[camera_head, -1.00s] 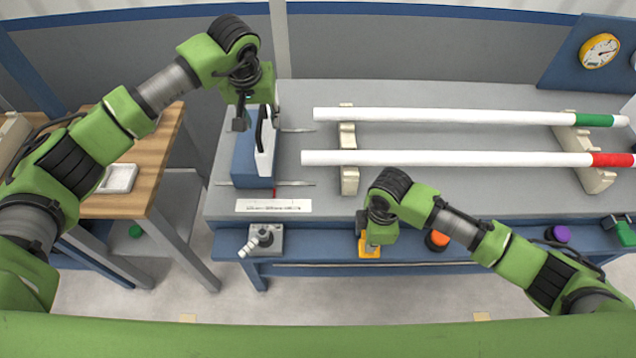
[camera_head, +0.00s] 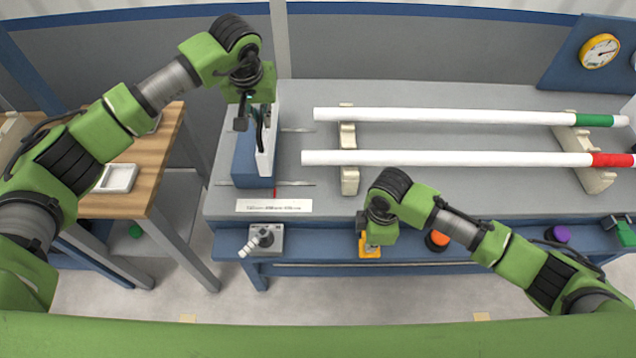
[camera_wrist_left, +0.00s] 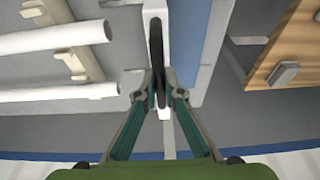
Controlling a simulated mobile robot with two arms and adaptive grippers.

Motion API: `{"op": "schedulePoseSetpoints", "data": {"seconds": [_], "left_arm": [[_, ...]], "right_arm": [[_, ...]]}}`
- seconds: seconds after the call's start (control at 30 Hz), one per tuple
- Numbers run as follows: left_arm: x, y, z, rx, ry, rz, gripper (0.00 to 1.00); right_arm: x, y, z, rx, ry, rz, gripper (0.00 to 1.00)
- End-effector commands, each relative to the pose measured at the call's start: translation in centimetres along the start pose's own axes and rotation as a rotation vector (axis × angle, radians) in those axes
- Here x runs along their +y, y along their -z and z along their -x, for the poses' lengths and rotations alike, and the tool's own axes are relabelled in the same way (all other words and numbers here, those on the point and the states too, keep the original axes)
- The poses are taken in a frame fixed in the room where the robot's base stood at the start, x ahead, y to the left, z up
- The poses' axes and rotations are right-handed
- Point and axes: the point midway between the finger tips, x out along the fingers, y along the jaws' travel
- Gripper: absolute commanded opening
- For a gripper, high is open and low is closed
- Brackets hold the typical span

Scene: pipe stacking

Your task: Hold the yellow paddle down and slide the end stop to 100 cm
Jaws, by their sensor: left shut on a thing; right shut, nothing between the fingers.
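The end stop (camera_head: 243,160) is a blue block with a white face plate and a black handle, at the left end of the bench, with a red pointer (camera_head: 275,193) at its front foot. My left gripper (camera_head: 257,118) is shut on the black handle, which shows between its fingertips in the left wrist view (camera_wrist_left: 157,70). The scale strip (camera_head: 274,205) lies just in front; its figures are too small to read. The yellow paddle (camera_head: 369,253) is at the bench's front. My right gripper (camera_head: 374,241) is shut and empty right above it, partly hiding it; contact cannot be told.
Two white pipes, one green-ended (camera_head: 440,116) and one red-ended (camera_head: 440,158), lie on cream supports (camera_head: 349,180) right of the end stop. A grey joystick box (camera_head: 266,240), an orange button (camera_head: 437,240) and a purple button (camera_head: 560,234) are along the front ledge. A wooden table (camera_head: 150,165) stands left.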

Motion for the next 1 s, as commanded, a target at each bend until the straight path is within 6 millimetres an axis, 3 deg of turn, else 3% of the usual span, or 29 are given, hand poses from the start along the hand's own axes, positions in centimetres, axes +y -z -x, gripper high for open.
{"op": "schedulePoseSetpoints", "data": {"seconds": [0.8,1.0], "left_arm": [[4.5,-0.1,-0.1,-0.001,-0.006,-0.003,0.00],[4.8,-0.1,-0.1,-0.002,-0.005,-0.002,0.00]], "right_arm": [[-0.3,-0.1,-0.3,-0.002,0.007,0.001,0.00],[-0.2,-0.1,-0.1,-0.002,0.005,0.000,0.00]]}}
